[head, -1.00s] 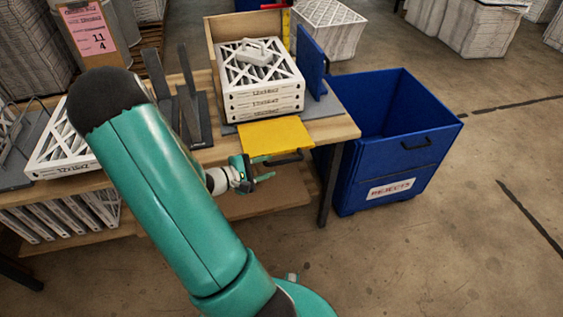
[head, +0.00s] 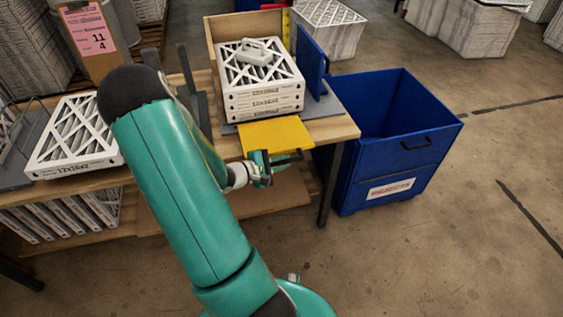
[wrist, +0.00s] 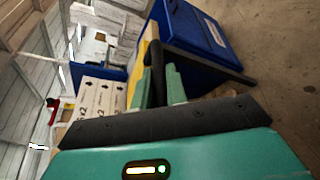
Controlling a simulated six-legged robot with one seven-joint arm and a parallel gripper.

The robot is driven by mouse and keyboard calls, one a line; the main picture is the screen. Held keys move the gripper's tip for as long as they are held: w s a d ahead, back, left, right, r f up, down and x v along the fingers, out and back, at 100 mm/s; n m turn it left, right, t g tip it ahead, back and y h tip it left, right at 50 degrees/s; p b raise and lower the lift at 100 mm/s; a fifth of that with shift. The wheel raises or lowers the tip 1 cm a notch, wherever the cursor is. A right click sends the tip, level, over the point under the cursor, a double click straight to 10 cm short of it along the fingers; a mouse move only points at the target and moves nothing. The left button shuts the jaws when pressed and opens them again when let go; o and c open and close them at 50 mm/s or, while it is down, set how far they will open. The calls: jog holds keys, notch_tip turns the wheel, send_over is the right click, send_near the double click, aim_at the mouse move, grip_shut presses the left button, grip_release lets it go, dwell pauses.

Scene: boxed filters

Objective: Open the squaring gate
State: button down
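The squaring gate appears to be the yellow panel (head: 275,134) at the front edge of the bench, below the stack of white filters (head: 262,88). It slopes down over the edge, with a black bar handle (head: 290,157) at its lower front. My gripper (head: 264,168) is at the left part of this handle. In the wrist view the handle (wrist: 155,62) lies between the two green fingers of my gripper (wrist: 159,90), which look closed on it. The yellow panel (wrist: 142,58) shows just beyond the fingers. The panel's lower edge is partly hidden by the gripper.
A blue upright panel (head: 310,58) stands right of the stack. A blue rejects bin (head: 388,150) stands on the floor close to the bench's right end. Another filter (head: 75,135) lies on the left of the bench. Floor in front and right is clear.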

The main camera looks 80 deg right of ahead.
notch_tip(320, 180, up, 7)
jog(key=w+d, duration=0.1)
jog(key=shift+d, duration=0.35)
jog(key=c, duration=1.4)
grip_release()
jog(key=shift+w+a, duration=0.1)
jog(key=v, duration=1.3)
jog(key=shift+w+a, duration=0.2)
jog(key=shift+a, duration=0.05)
